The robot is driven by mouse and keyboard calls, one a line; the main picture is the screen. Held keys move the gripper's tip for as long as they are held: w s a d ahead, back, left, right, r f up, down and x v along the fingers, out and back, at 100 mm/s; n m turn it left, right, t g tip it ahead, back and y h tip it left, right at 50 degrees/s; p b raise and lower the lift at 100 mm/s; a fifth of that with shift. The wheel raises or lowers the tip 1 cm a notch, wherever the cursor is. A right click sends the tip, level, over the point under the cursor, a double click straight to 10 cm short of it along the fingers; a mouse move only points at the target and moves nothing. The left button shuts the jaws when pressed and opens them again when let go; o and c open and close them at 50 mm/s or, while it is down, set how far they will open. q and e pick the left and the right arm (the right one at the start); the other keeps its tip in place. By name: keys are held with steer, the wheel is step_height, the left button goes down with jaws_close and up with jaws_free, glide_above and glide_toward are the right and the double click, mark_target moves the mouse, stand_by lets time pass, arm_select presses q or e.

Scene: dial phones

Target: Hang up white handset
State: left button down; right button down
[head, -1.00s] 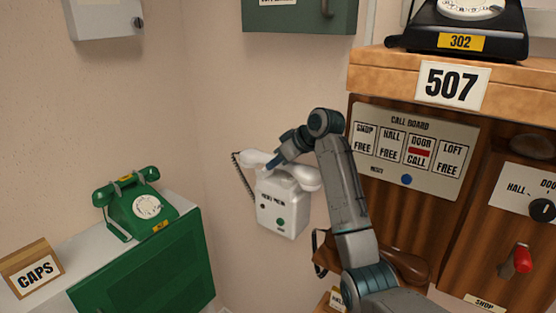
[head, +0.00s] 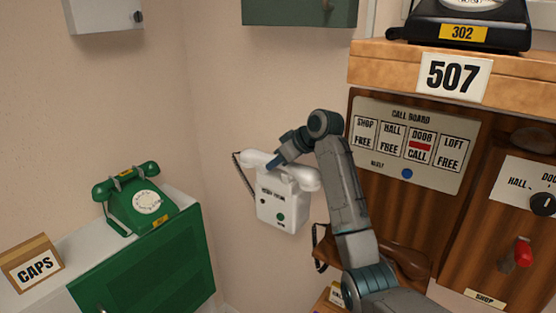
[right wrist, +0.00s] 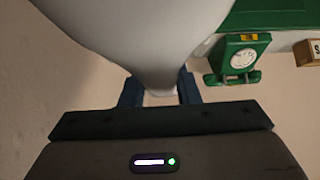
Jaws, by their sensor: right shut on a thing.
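The white handset (head: 304,177) lies across the top of the white wall phone (head: 283,208), its coiled dark cord hanging at the left. My right gripper (head: 276,164) is shut on the handset near its middle. In the right wrist view the handset (right wrist: 150,35) fills the upper middle, between the two fingers of my right gripper (right wrist: 160,92). Whether the handset fully rests in its cradle cannot be told, as the gripper covers part of it. My left gripper is not in view.
A wooden call board panel (head: 415,145) and a shelf with a black phone (head: 470,25) are at the right. Bare wall surrounds the white phone.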

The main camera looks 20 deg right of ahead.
steer(key=shift+f, duration=0.15)
steer(key=c, duration=1)
jaws_free()
steer(key=shift+r+b, duration=0.4)
steer(key=shift+b, duration=0.15)
step_height(320, 180, up, 2)
steer(key=shift+s+r+b, duration=0.1)
steer(key=shift+r+b, duration=0.15)
steer(key=shift+b, duration=0.65)
steer(key=s+a+p, duration=0.1)
steer(key=s, duration=0.4)
steer(key=s+a+r+p, duration=0.1)
steer(key=s+a+p, duration=0.1)
steer(key=s, duration=0.3)
steer(key=s+a+p, duration=0.1)
steer(key=s, duration=0.4)
steer(key=shift+s+a+r, duration=0.1)
steer(key=shift+a+r, duration=0.15)
steer(key=shift+r, duration=0.1)
